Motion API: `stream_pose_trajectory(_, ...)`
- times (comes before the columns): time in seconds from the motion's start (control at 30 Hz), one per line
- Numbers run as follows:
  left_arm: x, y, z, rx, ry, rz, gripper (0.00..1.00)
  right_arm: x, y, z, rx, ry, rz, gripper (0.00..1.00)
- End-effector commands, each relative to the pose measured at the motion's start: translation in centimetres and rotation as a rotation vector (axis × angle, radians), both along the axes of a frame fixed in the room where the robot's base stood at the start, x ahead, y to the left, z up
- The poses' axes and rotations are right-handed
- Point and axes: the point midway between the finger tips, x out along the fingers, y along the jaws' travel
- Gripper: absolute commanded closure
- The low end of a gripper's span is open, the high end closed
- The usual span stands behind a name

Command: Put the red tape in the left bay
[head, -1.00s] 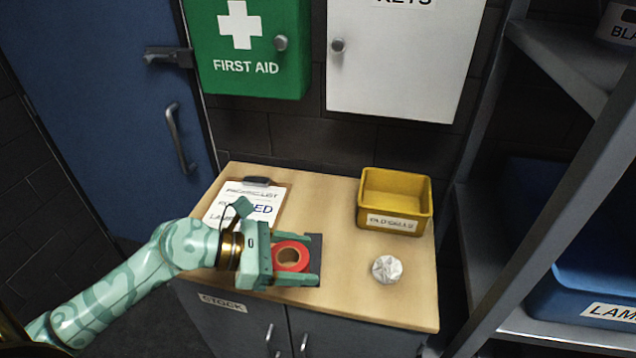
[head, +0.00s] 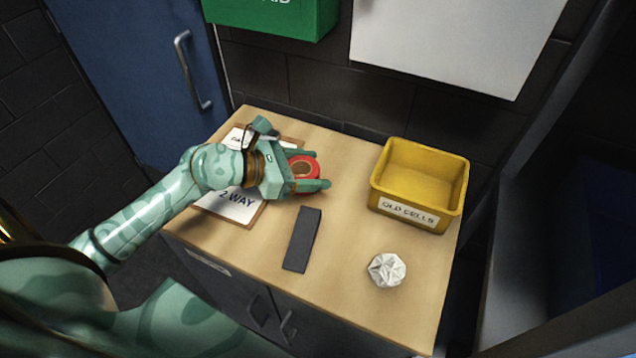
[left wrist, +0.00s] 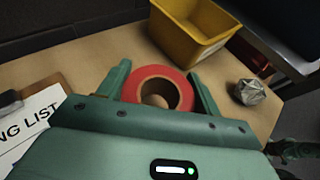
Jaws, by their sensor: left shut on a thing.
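The red tape (head: 311,164) is a red roll with a tan core. My left gripper (head: 308,168) is shut on it, one finger on each side, over the back left part of the wooden top. The left wrist view also shows the tape (left wrist: 158,76) between the fingers. Whether it is clear of the top is hard to tell. No bay that I can pick out as the left one shows in these frames.
A yellow bin (head: 418,176) labelled OLD CELLS stands at the right. A crumpled white ball (head: 387,269) lies in front of it. A dark flat strip (head: 302,240) lies near the middle. A clipboard (head: 236,203) lies partly under my left arm.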

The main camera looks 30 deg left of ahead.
Motion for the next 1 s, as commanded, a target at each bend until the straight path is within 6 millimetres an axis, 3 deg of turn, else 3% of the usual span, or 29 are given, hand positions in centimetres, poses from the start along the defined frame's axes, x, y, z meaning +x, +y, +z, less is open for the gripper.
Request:
stream_pose_trajectory(0.1, 1.4, -0.2, -1.8, -0.001, 0.000, 0.001, 0.59, 0.0, -0.1, -0.9, -0.001, 0.002, 0.000, 0.64)
stream_pose_trajectory(0.33, 2.9, -0.3, -3.7, -0.001, -0.001, 0.000, 0.59, 0.1, -0.3, -1.6, -0.004, 0.002, 0.000, 0.64)
stream_pose_trajectory(0.5, 2.8, -0.3, -6.3, -0.001, 0.001, 0.001, 0.59, 0.0, -0.5, -2.5, -0.006, 0.005, 0.000, 0.64)
stream_pose_trajectory(0.9, 2.8, -0.3, -6.7, 0.002, -0.001, 0.000, 0.59, 0.0, -0.7, -2.7, -0.008, 0.005, -0.001, 0.64)
stream_pose_trajectory(0.93, 2.8, -0.3, -6.7, 0.002, -0.001, 0.000, 0.30, 0.0, -0.7, -2.6, -0.008, 0.005, -0.001, 0.64)
stream_pose_trajectory(1.0, 2.8, -0.3, -6.6, 0.002, -0.001, 0.000, 0.14, 0.0, -0.7, -2.6, -0.008, 0.005, -0.001, 0.64)
